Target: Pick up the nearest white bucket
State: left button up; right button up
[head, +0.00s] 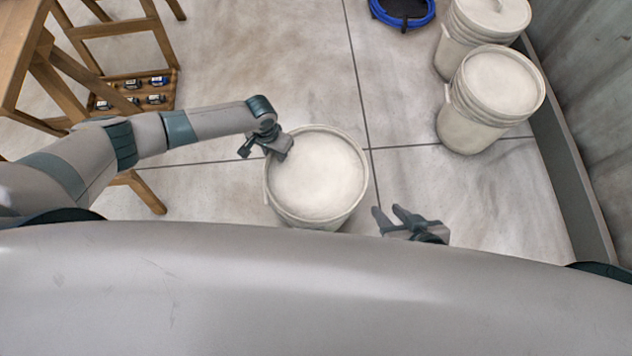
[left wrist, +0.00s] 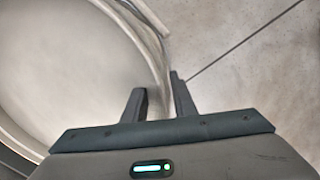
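The nearest white bucket (head: 318,178) stands upright on the floor, just in front of my body, with its pale lid on. My left gripper (head: 264,149) is at the bucket's left rim in the head view. In the left wrist view, the bucket's rim (left wrist: 150,38) runs between the two fingers (left wrist: 160,97), one over the lid and one on the outer side. The fingers stand apart; contact with the rim is not clear. My right gripper (head: 387,212) is open and empty, right of the bucket and apart from it.
Two more white buckets (head: 503,82) (head: 490,18) stand at the right by the wall. A blue coil (head: 402,24) lies at the back. A wooden table or rack (head: 60,70) with small items is at the left. The floor between is clear.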

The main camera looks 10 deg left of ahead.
pick_arm(q)
jog(key=shift+f, duration=0.2)
jog(key=shift+c, duration=0.4)
grip_shut()
jog(key=shift+w+r, duration=0.1)
dwell(1.1)
